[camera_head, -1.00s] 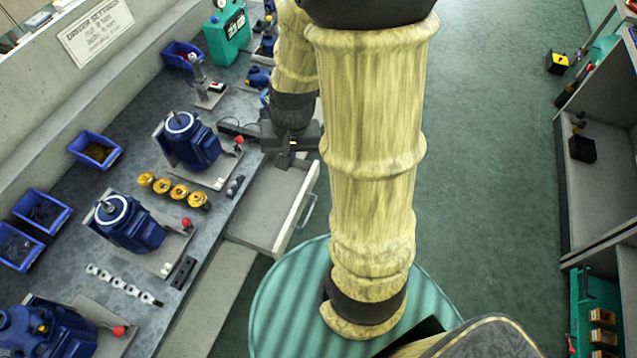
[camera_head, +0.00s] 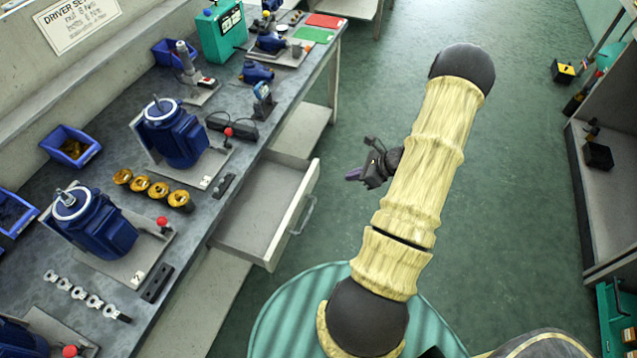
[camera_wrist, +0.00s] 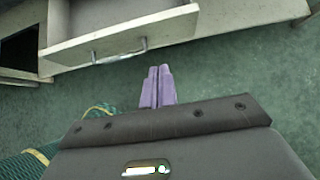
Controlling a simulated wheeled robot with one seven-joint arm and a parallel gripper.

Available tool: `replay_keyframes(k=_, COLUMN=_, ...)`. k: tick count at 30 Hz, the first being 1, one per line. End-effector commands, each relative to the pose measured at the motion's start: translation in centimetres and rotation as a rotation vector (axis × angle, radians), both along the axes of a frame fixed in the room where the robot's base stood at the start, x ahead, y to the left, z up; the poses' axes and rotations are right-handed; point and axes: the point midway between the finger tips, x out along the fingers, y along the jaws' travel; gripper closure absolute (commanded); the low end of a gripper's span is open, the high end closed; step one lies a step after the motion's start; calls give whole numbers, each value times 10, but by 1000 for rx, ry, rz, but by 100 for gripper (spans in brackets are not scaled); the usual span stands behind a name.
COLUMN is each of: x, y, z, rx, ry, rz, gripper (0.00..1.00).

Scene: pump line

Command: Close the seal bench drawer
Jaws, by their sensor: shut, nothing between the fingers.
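The seal bench drawer (camera_head: 264,208) is pulled out from under the bench top in the head view, and its visible inside looks empty. Its front panel (camera_head: 298,222) carries a metal bar handle (camera_head: 305,213). My gripper (camera_head: 354,174) is to the right of the drawer front in the head view, apart from it, with purple fingers shut and nothing between them. In the wrist view the shut fingertips (camera_wrist: 159,71) are near the drawer front (camera_wrist: 122,43) and its handle (camera_wrist: 118,54), with a gap to the floor seen below.
The bench (camera_head: 217,190) carries blue pumps (camera_head: 172,134), yellow rings (camera_head: 159,190), blue bins and a teal case (camera_head: 221,32). The green floor right of the drawer is clear. A grey shelf unit (camera_head: 607,190) stands at the far right.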

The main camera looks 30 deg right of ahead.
Motion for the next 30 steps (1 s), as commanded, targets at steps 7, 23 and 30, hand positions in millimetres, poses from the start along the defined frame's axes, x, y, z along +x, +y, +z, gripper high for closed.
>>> replay_keyframes(k=7, x=1, y=1, z=1, rx=-2, ry=1, rz=4, gripper=100)
replay_keyframes(k=23, x=40, y=33, z=-49, rx=-1, ry=2, rz=8, gripper=100)
replay_keyframes(k=30, x=67, y=53, z=-67, rx=-4, ry=-1, rz=11, gripper=100)
